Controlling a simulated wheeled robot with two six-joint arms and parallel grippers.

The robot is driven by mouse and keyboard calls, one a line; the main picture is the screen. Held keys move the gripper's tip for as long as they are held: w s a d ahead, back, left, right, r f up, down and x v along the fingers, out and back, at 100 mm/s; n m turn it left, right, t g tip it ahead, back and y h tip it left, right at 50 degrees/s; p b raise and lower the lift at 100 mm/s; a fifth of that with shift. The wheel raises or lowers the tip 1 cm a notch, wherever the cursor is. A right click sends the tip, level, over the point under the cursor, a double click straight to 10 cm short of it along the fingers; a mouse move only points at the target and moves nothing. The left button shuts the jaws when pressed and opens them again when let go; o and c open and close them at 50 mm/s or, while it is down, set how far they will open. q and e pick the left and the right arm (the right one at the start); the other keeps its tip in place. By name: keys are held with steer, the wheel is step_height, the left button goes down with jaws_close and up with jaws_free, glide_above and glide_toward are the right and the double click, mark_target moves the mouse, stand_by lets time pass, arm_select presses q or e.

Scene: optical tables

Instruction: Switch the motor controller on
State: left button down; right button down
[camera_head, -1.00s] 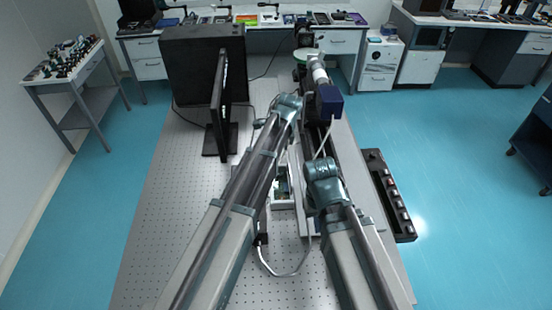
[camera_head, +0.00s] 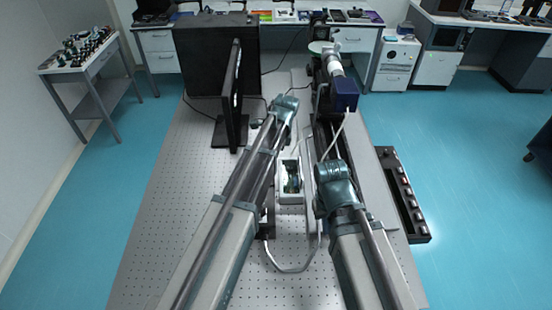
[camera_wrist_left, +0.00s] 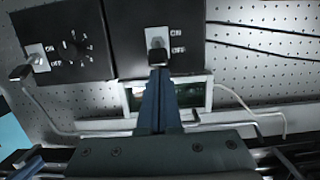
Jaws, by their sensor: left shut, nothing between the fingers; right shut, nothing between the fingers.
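In the left wrist view, two black panels stand side by side. The right panel (camera_wrist_left: 132,20) has a switch (camera_wrist_left: 157,41) marked ON above and OFF below, its lever toward the OFF side. The left panel (camera_wrist_left: 93,58) has a numbered dial (camera_wrist_left: 75,48) and another ON/OFF switch (camera_wrist_left: 38,58). No label shows which panel is the motor controller. My left gripper (camera_wrist_left: 158,72) is shut and empty, its tips at the lower end of the right panel's switch; contact is unclear. In the head view my right gripper is mostly hidden by its arm.
A monitor (camera_head: 231,100) and large black box (camera_head: 200,58) stand at the table's far left. A white-framed box (camera_head: 291,198) with green parts lies between my arms. The perforated tabletop (camera_head: 175,200) is clear at left.

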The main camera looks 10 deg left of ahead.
arm_select(q)
steer(key=shift+s+a+r+h+p, duration=0.15)
steer(key=shift+a+h+p, duration=0.15)
steer(key=shift+h, duration=0.25)
steer(key=shift+a+r+h+p, duration=0.15)
steer(key=shift+a+h+p, duration=0.1)
steer(key=shift+h, duration=0.3)
steer(key=shift+a+r, duration=0.1)
steer(key=shift+s+a+r+t+h, duration=0.15)
steer(key=shift+a+t+h, duration=0.35)
steer(key=shift+h, duration=0.6)
steer(key=shift+a+h+b, duration=0.5)
steer(key=shift+h, duration=0.4)
steer(key=shift+s+a+t+h+b, duration=0.15)
steer(key=shift+a+t+h+b, duration=0.4)
steer(key=shift+h+b, duration=0.65)
steer(key=shift+a+r, duration=0.15)
steer(key=shift+r+p, duration=0.2)
steer(key=shift+p, duration=0.15)
steer(key=shift+r+g+p, duration=0.25)
steer(key=shift+r+p, duration=0.4)
